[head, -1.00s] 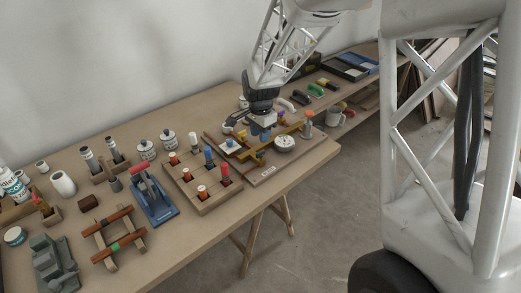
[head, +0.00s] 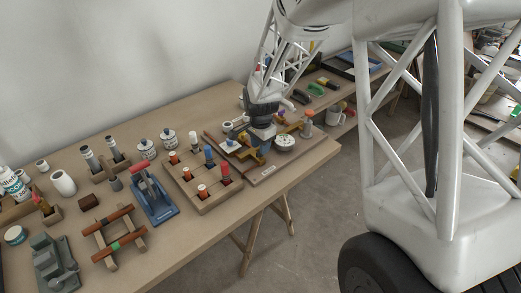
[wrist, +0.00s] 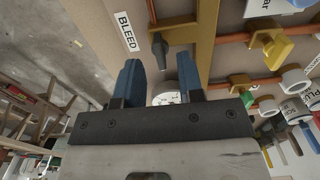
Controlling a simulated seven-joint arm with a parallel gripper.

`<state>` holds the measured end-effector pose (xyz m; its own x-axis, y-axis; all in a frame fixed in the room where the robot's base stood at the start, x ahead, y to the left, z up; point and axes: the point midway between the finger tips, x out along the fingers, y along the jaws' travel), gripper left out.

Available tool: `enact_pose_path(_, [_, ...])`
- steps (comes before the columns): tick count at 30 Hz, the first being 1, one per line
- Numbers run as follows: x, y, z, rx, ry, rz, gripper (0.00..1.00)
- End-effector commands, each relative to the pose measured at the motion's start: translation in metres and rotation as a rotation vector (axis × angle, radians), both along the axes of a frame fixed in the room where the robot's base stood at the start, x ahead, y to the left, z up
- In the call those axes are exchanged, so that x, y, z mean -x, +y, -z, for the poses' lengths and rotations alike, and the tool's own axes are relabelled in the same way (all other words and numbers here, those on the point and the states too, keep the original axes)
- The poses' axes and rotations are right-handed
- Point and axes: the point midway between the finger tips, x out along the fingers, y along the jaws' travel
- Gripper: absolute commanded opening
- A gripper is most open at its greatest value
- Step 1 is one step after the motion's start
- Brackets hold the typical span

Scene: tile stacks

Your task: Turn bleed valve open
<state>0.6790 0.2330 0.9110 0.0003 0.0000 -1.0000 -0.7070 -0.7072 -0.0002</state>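The white BLEED label (wrist: 127,30) lies at the top of the wrist view. Beside it, a dark lever-like handle (wrist: 158,46) sits on a brass-coloured pipe fitting (wrist: 190,32); I take this as the bleed valve. My gripper (wrist: 160,70) has its two blue fingers apart, with a visible gap between them. The dark handle shows just beyond the fingertips, roughly in line with the gap; I see no contact. In the head view my gripper (head: 263,138) is low over the valve board (head: 290,165) and hides part of it.
A round white gauge (head: 284,143) stands close to the right of my gripper. A yellow-handled valve (wrist: 277,46) sits further along the copper pipe. A block with coloured pegs (head: 204,202) is to the left on the bench. The bench's front edge (head: 290,183) is close.

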Motion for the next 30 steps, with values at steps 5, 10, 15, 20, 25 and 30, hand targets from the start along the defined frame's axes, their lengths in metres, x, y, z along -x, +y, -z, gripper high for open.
enact_pose_path(5, [0.0, 0.0, 0.015, 0.0, 0.0, 0.0, 0.35])
enact_pose_path(10, [0.0, 0.0, 0.022, 0.0, 0.0, 0.0, 0.35])
enact_pose_path(15, [0.0, 0.0, 0.023, 0.0, 0.0, 0.0, 0.35])
enact_pose_path(20, [0.0, 0.0, 0.023, 0.0, 0.0, 0.0, 0.34])
enact_pose_path(25, [0.0, 0.0, 0.023, 0.0, 0.0, 0.0, 0.08])
enact_pose_path(30, [0.0, 0.0, 0.023, 0.0, 0.0, 0.0, 0.0])
